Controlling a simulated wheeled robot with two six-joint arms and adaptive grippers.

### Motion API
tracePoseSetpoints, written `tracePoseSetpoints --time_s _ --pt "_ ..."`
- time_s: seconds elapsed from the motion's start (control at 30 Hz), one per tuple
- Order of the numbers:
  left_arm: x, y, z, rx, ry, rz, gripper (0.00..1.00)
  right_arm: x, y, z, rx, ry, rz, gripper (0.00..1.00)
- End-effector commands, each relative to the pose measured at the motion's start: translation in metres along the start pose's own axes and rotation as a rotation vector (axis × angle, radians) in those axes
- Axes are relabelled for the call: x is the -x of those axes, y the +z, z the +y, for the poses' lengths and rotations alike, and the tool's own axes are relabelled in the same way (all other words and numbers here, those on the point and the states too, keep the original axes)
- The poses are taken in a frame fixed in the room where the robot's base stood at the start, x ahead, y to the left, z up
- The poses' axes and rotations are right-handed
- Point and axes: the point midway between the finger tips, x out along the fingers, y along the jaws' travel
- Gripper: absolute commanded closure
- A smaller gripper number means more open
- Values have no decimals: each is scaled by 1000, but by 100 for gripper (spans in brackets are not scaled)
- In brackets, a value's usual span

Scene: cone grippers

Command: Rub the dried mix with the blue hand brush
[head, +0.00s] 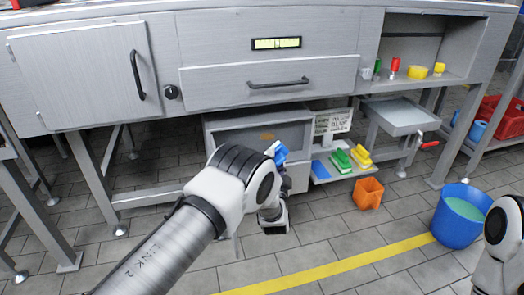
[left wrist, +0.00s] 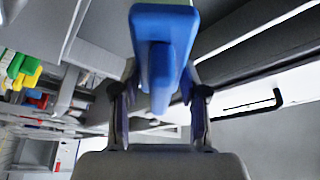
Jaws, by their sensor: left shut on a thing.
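The blue hand brush (head: 277,152) is held by my left gripper, partly hidden behind my wrist in the head view. In the left wrist view the blue brush (left wrist: 163,45) stands out between the two fingers of my left gripper (left wrist: 158,95), which is shut on its handle. A small brown patch, seemingly the dried mix (head: 267,136), shows on a grey surface in the open low unit under the counter. The brush is just below and right of the patch in the picture; I cannot tell whether they touch. My right gripper is out of view.
The grey counter (head: 240,80) overhangs the low unit (head: 228,121). Blue, green and yellow brushes lie on a low shelf to its right, beside a printed sign (head: 333,122). An orange bin (head: 368,193) and blue bucket (head: 458,228) stand on the tiled floor.

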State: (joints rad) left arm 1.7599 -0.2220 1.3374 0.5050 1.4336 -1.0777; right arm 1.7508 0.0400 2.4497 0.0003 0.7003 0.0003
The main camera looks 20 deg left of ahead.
Motion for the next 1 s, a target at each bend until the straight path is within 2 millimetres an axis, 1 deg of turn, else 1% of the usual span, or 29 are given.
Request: tracePoseSetpoints --time_s 0.17,0.4,0.6,0.73,1.0 --pt "-7 4 2 2 -2 0 85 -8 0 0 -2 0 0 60" --pt "-33 17 4 1 -3 1 85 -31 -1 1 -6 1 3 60" --pt "-51 23 2 1 -1 1 85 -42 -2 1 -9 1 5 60" --pt "-55 23 0 0 -1 2 85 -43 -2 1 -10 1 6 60" --pt "-56 22 0 0 0 1 85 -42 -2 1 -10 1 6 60"
